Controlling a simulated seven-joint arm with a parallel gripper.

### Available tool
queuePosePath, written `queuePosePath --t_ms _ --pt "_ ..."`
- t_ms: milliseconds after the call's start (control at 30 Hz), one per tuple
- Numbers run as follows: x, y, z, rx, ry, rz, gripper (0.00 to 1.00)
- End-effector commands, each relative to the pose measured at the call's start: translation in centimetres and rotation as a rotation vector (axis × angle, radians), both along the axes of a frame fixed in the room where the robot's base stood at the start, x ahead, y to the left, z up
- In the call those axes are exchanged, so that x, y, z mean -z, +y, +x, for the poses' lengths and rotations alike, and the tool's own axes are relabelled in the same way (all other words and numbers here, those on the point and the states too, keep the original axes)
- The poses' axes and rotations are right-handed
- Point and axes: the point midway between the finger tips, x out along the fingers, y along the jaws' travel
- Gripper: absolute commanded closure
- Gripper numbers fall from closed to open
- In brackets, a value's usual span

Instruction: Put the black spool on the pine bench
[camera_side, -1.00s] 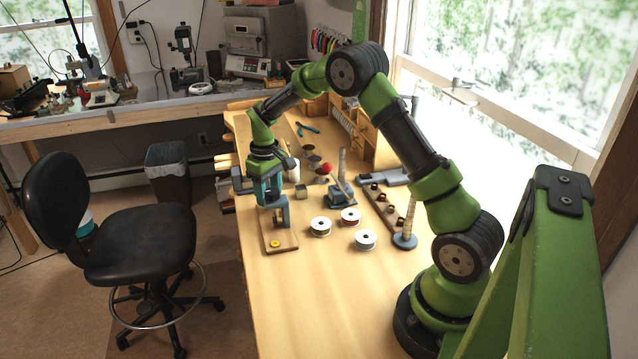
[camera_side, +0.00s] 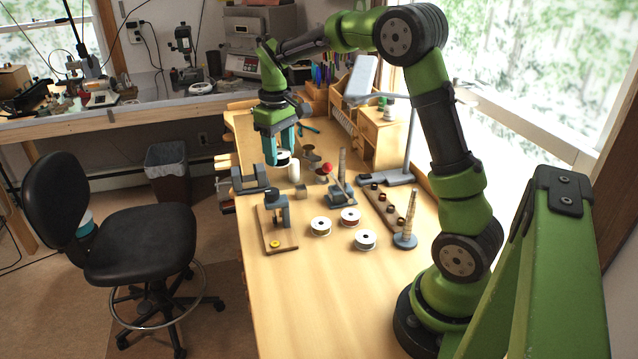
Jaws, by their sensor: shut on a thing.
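My gripper (camera_side: 283,153) is above the far part of the pine bench (camera_side: 320,310), with its teal fingers pointing down. It is shut on a small spool (camera_side: 283,160) with white rims and a dark middle, which I take to be the black spool. The spool is held up in the air, apart from the bench top. The fingers hide part of it.
The bench front is clear.

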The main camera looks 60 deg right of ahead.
Motion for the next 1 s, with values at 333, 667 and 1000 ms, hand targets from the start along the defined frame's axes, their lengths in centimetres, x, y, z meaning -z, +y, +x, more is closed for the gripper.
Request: queuePosePath --t_ms 333,667,1000 --pt "-0.1 2.6 -9.6 0.034 -0.003 0.001 0.80" --pt "1.7 4.3 -15.6 0.052 -0.001 0.006 0.80" --pt "7.9 4.2 -15.3 0.051 0.003 0.005 0.80"
